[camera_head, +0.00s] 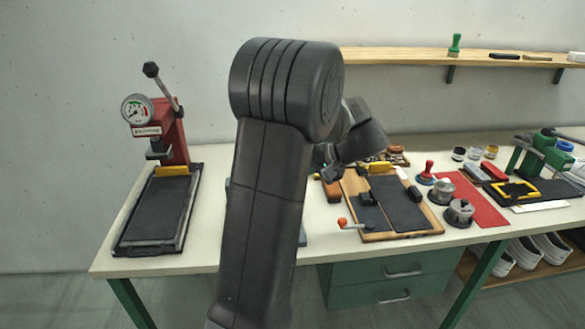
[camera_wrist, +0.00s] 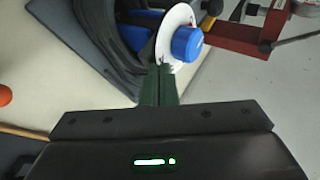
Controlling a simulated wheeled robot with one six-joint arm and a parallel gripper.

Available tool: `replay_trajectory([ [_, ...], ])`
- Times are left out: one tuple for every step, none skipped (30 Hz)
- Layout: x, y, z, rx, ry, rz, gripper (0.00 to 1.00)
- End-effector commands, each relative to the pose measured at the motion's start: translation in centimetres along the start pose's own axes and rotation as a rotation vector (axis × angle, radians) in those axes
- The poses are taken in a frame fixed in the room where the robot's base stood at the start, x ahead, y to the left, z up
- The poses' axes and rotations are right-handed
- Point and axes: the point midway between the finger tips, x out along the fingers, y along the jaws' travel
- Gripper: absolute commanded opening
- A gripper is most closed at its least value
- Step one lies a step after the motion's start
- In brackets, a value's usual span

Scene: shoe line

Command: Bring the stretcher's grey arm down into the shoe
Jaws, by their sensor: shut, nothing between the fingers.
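In the wrist view, my gripper (camera_wrist: 160,78) is shut, its two dark green fingers together with nothing between them. The fingertips appear right by a white disc (camera_wrist: 172,22) with a blue knob (camera_wrist: 187,43); I cannot tell if they touch. Beside the disc is a dark grey curved body (camera_wrist: 88,50) with a blue part (camera_wrist: 132,35), cut off by the top edge. I cannot tell for certain which part is the stretcher's grey arm or the shoe. In the head view, my arm hides most of this spot and my fingertips.
A red press (camera_head: 172,135) with a gauge stands at the left beside a black pad (camera_head: 155,215). A shelf (camera_head: 400,56) hangs above.

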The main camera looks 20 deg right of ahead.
Motion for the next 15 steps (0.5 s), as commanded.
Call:
replay_trajectory([
  [0.3, 0.6, -0.1, 0.000, 0.000, 0.001, 0.00],
  [0.3, 0.9, -0.1, 0.000, 0.000, 0.001, 0.00],
  [0.4, 1.1, -0.1, 0.000, 0.001, 0.002, 0.00],
  [0.4, 1.3, -0.1, 0.000, 0.001, 0.002, 0.00],
  [0.5, 1.4, -0.2, 0.000, 0.001, 0.002, 0.00],
  [0.5, 1.6, -0.2, 0.000, 0.001, 0.002, 0.00],
  [0.5, 1.7, -0.2, 0.000, 0.001, 0.003, 0.00],
  [0.6, 1.8, -0.2, 0.000, 0.001, 0.003, 0.00],
  [0.6, 1.9, -0.2, 0.000, 0.001, 0.003, 0.00],
  [0.6, 1.9, -0.2, 0.000, 0.001, 0.003, 0.00],
  [0.6, 1.9, -0.2, 0.000, 0.000, 0.003, 0.00],
  [0.7, 2.0, -0.2, 0.000, 0.000, 0.003, 0.00],
  [0.7, 2.0, -0.2, 0.000, 0.000, 0.004, 0.00],
  [0.7, 2.0, -0.2, 0.000, 0.000, 0.004, 0.00],
  [0.7, 2.0, -0.2, 0.000, 0.000, 0.004, 0.00],
])
